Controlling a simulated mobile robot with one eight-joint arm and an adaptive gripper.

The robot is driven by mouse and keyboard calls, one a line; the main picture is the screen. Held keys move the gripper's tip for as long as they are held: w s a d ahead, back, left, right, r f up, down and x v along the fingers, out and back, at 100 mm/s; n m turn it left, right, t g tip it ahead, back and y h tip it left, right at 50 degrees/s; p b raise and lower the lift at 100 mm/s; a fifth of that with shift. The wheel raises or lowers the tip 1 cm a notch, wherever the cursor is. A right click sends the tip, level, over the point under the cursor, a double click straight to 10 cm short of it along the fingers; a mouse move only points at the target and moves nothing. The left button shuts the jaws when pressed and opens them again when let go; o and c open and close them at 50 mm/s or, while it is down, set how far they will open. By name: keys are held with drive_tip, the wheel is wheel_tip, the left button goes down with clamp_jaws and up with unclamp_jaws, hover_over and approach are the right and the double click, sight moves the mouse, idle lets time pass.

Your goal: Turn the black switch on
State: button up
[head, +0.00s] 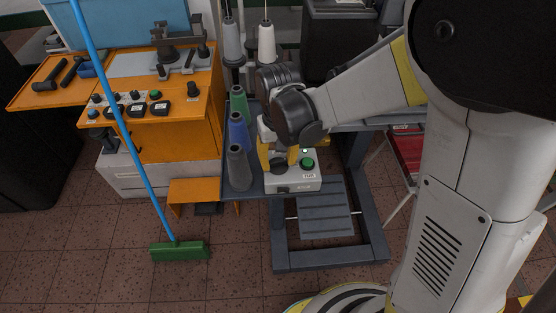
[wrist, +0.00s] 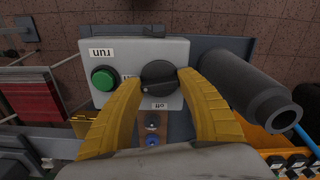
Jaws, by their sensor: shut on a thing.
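The black switch (wrist: 159,77) is a round rotary knob on a light grey control box (wrist: 111,47). In the wrist view it sits between the two yellow fingers of my gripper (wrist: 160,82), which are closed on its sides. In the head view my gripper (head: 278,160) is over the left part of the box (head: 293,184), and the black knob is partly hidden there. The green button (head: 307,163) shows to its right.
Grey, blue and green thread cones (head: 238,167) stand just left of the box; the grey cone (wrist: 245,90) is close to my right finger in the wrist view. An orange machine (head: 180,135) stands further left. A green broom (head: 180,250) with a blue handle stands in front.

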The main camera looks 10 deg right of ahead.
sight(278, 160)
drive_tip(key=shift+m, duration=1.1)
drive_tip(key=o, duration=1.2)
drive_tip(key=shift+c, duration=0.2)
drive_tip(key=shift+r, duration=0.15)
wheel_tip(278, 160, up, 12)
